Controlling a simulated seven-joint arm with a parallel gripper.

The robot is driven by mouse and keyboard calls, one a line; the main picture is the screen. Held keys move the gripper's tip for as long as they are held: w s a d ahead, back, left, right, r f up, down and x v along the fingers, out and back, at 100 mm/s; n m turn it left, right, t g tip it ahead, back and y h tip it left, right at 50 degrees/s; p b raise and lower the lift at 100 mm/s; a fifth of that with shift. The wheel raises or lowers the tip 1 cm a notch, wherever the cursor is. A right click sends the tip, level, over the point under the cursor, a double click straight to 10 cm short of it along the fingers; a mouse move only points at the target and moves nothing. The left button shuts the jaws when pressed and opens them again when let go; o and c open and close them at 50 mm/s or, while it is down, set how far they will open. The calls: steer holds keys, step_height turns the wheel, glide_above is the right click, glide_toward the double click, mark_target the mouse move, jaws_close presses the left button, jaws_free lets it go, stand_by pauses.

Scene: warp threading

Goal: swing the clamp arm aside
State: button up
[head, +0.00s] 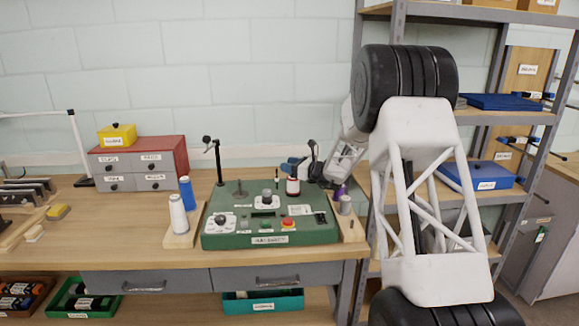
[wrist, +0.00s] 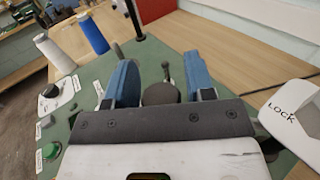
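The green machine (head: 300,240) stands on the bench with knobs, buttons and posts on top. My gripper (head: 286,166) is above its back right part. In the wrist view its two blue fingers (wrist: 160,65) are open, wide apart. A dark round knob (wrist: 160,94) shows between the fingers, with a thin metal pin (wrist: 166,72) beyond it. I cannot tell whether the fingers touch the knob. A white plate marked LOCK (wrist: 285,103) is at the right of the wrist view. I cannot make out for sure which part is the clamp arm.
A white spool (head: 178,215) and a blue spool (head: 187,192) stand left of the machine. A thin black post (head: 218,163) rises at its back left. A red and grey drawer box (head: 140,165) stands further left. Shelves (head: 470,116) are at the right. Bare bench lies behind the machine.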

jaws_close()
steer(key=shift+s+d, duration=0.1)
steer(key=shift+d, duration=0.05)
steer(key=shift+s+d+n+g+y, duration=0.55)
steer(key=shift+n+g, duration=0.15)
steer(key=shift+g, duration=0.25)
steer(key=shift+s+d+n+g+y, duration=0.5)
steer(key=shift+n+g, duration=0.2)
steer(key=shift+g, duration=0.25)
steer(key=s+d+n+g, duration=0.2)
steer(key=d+n+g, duration=0.6)
steer(key=g, duration=0.4)
steer(key=shift+s+d, duration=0.15)
steer(key=shift+s, duration=0.25)
steer(key=shift+o, duration=1.3)
jaws_free()
